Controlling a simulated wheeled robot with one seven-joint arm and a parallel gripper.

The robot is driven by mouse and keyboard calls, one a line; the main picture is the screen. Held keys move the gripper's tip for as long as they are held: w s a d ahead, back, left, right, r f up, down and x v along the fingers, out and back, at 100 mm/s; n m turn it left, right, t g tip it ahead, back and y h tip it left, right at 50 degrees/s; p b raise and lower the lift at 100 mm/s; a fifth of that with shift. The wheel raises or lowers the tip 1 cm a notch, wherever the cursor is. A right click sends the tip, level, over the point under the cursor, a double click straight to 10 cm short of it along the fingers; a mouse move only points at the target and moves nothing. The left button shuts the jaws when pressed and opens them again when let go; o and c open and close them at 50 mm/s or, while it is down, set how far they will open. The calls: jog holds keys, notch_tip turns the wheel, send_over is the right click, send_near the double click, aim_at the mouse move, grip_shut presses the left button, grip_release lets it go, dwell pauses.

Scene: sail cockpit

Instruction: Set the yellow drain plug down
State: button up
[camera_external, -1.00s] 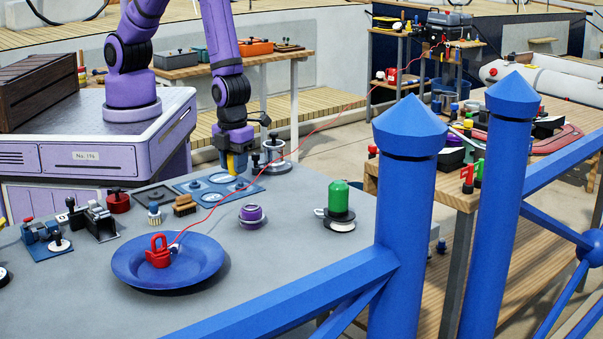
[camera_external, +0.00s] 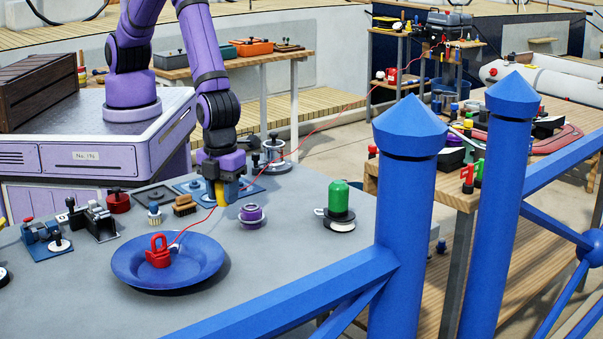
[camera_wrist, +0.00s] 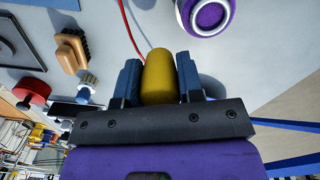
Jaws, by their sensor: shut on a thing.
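The yellow drain plug (camera_external: 221,194) is held between the fingers of my gripper (camera_external: 221,190), above the grey table (camera_external: 300,215). In the wrist view the plug (camera_wrist: 158,77) sits between the two blue fingers of my gripper (camera_wrist: 158,85), its rounded end pointing away from the palm. The gripper is shut on it. In the external view the plug hangs low near the tabletop, left of the purple round piece. I cannot tell whether it touches the table.
A blue dish (camera_external: 126,262) with a red padlock-like piece (camera_external: 158,252) stands in front. A red line runs from the dish past my gripper. The purple piece (camera_external: 251,215) and a green-topped piece (camera_external: 338,198) stand to the right. A brush (camera_external: 184,205) lies to the left.

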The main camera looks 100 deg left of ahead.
jog(key=d, duration=0.1)
jog(key=w+d, duration=0.1)
jog(key=d, duration=0.1)
jog(key=shift+d, duration=0.1)
send_over(270, 260)
jog(key=shift+s+f, duration=0.1)
jog(key=shift+f, duration=2.3)
jog(key=shift+f, duration=0.15)
jog(key=o, duration=0.9)
